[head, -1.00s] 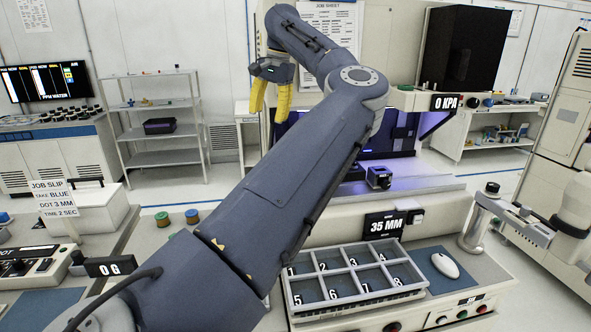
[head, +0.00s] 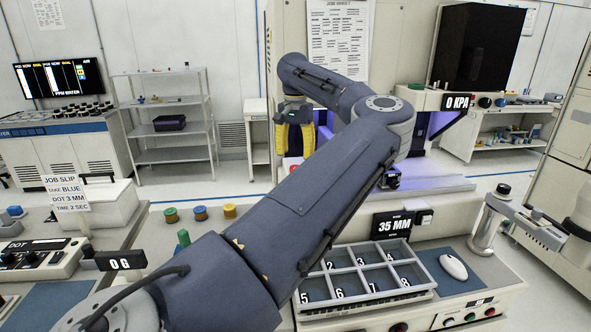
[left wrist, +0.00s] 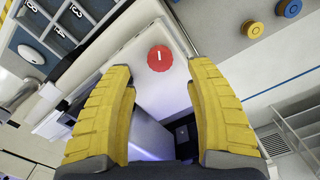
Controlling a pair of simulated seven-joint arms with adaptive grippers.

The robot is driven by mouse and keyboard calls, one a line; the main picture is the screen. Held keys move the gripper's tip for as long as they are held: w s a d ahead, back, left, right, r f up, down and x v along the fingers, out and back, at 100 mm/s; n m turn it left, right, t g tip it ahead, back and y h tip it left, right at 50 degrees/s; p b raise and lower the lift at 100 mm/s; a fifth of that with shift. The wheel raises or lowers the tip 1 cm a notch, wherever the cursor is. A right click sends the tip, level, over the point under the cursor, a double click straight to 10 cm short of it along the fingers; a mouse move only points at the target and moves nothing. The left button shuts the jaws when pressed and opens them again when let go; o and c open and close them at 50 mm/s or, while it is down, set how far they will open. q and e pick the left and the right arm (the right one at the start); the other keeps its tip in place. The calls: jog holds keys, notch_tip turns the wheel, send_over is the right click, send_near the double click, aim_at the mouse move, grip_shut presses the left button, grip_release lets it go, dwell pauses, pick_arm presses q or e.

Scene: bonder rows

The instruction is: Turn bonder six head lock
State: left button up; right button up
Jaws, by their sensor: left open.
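A round red knob (left wrist: 160,58) with a short white line on it is set on a white panel (left wrist: 138,35) in the left wrist view. A bit of red (head: 291,162), probably the same knob, shows below my gripper in the head view. My left gripper (head: 294,146) has yellow ribbed fingers pointing down. In the left wrist view the fingers (left wrist: 160,70) are spread apart with nothing between them, and the knob appears beyond the tips, between them. I cannot tell the remaining distance. No label naming bonder six is readable. My right gripper is not in view.
A numbered compartment tray (head: 365,281), a 35 MM display (head: 394,224) and a mouse (head: 453,267) lie on the front bench. A machine arm (head: 525,222) stands at right. Several colored spools (head: 200,213) sit at left. My left arm hides part of the machine.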

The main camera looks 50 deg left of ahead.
pick_arm(q)
jog(key=shift+f, duration=3)
grip_shut()
